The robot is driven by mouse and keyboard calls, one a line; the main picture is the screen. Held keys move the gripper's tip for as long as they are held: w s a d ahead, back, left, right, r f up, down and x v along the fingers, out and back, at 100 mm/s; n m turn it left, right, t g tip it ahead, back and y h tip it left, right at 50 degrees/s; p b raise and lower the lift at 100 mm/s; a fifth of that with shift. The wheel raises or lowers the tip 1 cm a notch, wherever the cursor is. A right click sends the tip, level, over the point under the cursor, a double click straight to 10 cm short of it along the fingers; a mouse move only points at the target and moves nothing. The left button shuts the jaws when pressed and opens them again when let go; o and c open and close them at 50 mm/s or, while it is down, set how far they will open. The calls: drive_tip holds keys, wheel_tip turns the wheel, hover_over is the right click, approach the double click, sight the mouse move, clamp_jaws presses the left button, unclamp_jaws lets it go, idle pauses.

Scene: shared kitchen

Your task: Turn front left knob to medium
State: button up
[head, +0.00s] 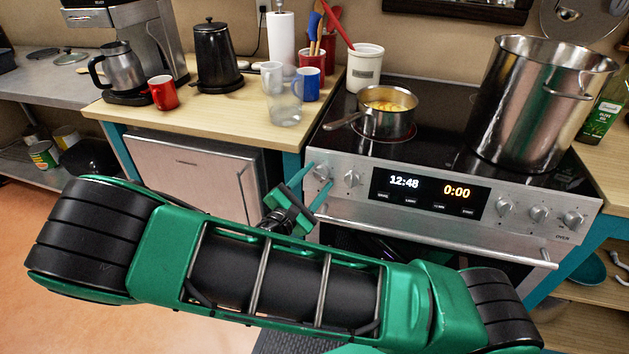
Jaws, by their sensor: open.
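The stove's control panel carries two silver knobs at its left end: the leftmost knob (321,172) and a second knob (351,179) just right of it. Labels are too small to read, so I cannot tell which burner each one serves. My gripper (318,176) is open, its two green fingers pointing at the panel. The fingertips appear to lie on either side of the leftmost knob; contact cannot be made out. A small pot (386,122) with yellowish food sits on the cooktop (432,150), which glows red around the pot's base.
A tall steel stockpot (530,105) stands on the right of the cooktop. Several more knobs are right of the clock display (430,191). The oven handle (430,240) runs below the panel. Mugs and a clear glass (285,108) stand on the left counter.

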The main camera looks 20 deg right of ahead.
drive_tip(key=v, duration=1)
drive_tip(key=shift+s+a+f, duration=0.15)
drive_tip(key=shift+a, duration=0.2)
drive_tip(key=w+d+m, duration=0.1)
drive_tip(key=w+d, duration=0.2)
drive_tip(key=d, duration=0.1)
drive_tip(key=w+d+m+g, duration=0.1)
drive_tip(key=w+d, duration=0.3)
drive_tip(key=shift+w+d+m+h, duration=0.15)
drive_tip(key=shift+w+m+h, duration=0.15)
drive_tip(key=shift+m, duration=0.1)
drive_tip(key=c, duration=1)
